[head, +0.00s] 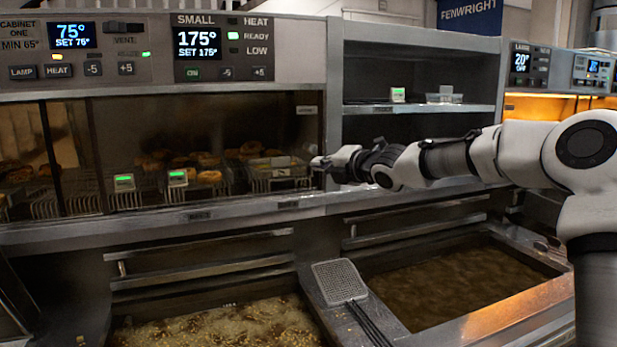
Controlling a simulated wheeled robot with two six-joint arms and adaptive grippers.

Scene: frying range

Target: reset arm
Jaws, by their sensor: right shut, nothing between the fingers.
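My right gripper (322,162) is shut and empty. My right arm comes in from the right edge and stretches left across the picture, so the gripper is in front of the right end of the warming cabinet (200,205), above the frying range. The gripper looks close to the cabinet's right edge; I cannot tell whether it touches anything. My left gripper does not show in this view.
Below are a bubbling fryer vat (220,325) and a calmer oil vat (450,280). A mesh skimmer (340,282) lies between them. Baskets of browned food sit in the cabinet. A shelf (420,108) stands behind my right arm.

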